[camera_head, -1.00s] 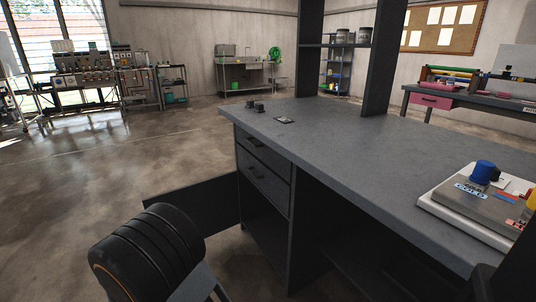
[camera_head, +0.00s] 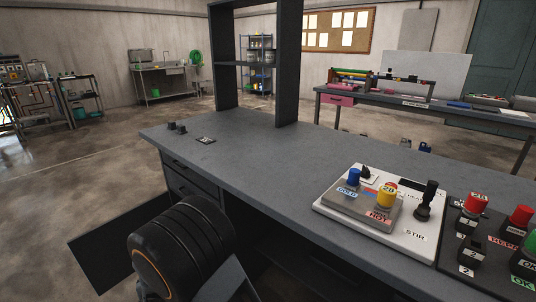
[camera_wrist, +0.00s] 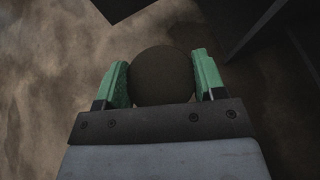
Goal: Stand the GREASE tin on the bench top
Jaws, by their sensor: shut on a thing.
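In the wrist view my gripper (camera_wrist: 161,82) has its two green fingers shut on a dark round thing (camera_wrist: 161,75), seen end-on. No label shows on it, so I cannot read whether it is the GREASE tin. The floor lies behind it. The grey bench top (camera_head: 240,165) runs across the head view. In that view part of my arm shows at the lower left, in front of the bench, and my gripper is out of sight.
A white panel (camera_head: 322,204) with a blue knob, a yellow-and-red knob and a STIR lever stands on the bench's right. A dark button box (camera_head: 455,240) is beside it. Small black knobs (camera_head: 177,127) and a dark shelf upright (camera_head: 294,70) are farther back.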

